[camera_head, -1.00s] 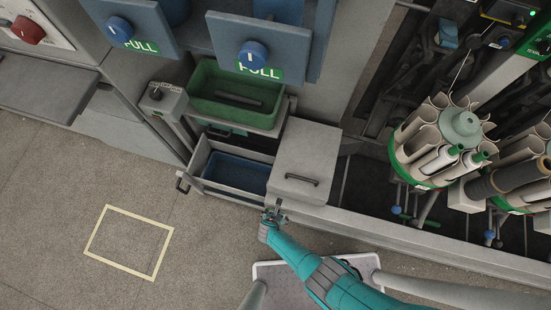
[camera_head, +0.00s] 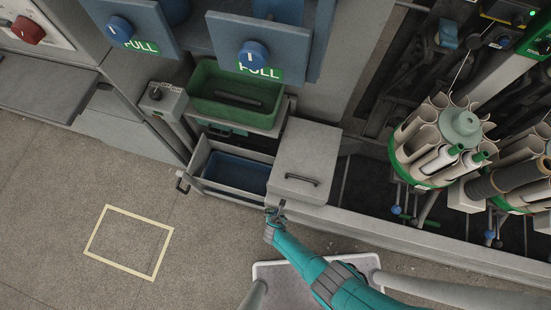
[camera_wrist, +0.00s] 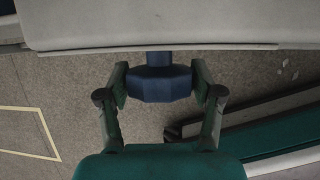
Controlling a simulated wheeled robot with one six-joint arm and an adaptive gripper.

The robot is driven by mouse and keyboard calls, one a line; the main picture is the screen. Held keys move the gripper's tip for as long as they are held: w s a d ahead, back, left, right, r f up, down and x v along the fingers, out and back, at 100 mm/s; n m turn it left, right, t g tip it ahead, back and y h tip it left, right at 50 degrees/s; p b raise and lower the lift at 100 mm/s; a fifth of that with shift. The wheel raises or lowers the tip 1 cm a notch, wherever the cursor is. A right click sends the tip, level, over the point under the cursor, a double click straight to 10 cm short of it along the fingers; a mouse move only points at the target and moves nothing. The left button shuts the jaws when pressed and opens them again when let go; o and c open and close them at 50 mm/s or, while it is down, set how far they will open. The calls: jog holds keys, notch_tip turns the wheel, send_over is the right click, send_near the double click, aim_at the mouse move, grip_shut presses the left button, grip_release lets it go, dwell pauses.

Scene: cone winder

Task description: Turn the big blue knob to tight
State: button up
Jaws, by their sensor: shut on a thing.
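A dark blue faceted knob (camera_wrist: 160,84) shows in the wrist view on a short stem below the edge of a grey housing (camera_wrist: 150,28). My gripper (camera_wrist: 161,80) has one finger on each side of the knob and is shut on it. In the head view my gripper (camera_head: 275,211) is at the front lower-left corner of the grey box with a dark handle (camera_head: 305,160). The held knob is not clearly visible there. No tight marking is readable on it.
Two blue knobs (camera_head: 254,55) (camera_head: 120,29) sit on blue PULL panels at the top. An open grey drawer with a blue tray (camera_head: 235,172) is left of my gripper, below a green bin (camera_head: 207,78). Yarn tubes (camera_head: 435,145) stand at right. The floor at left is clear.

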jog(key=shift+w+d+m+t+y, duration=0.15)
jog(key=shift+m+t+y, duration=0.15)
jog(key=shift+t+y, duration=0.55)
jog(key=shift+y, duration=0.55)
jog(key=shift+g, duration=0.25)
jog(key=o, duration=1.1)
jog(key=shift+s+d+r, duration=0.1)
jog(key=shift+s+r, duration=0.35)
jog(key=shift+r, duration=0.05)
jog(key=s+d, duration=0.1)
jog(key=s, duration=0.2)
jog(key=s+d, duration=0.2)
jog(key=s, duration=0.2)
jog(key=s+d, duration=0.2)
jog(key=s, duration=0.2)
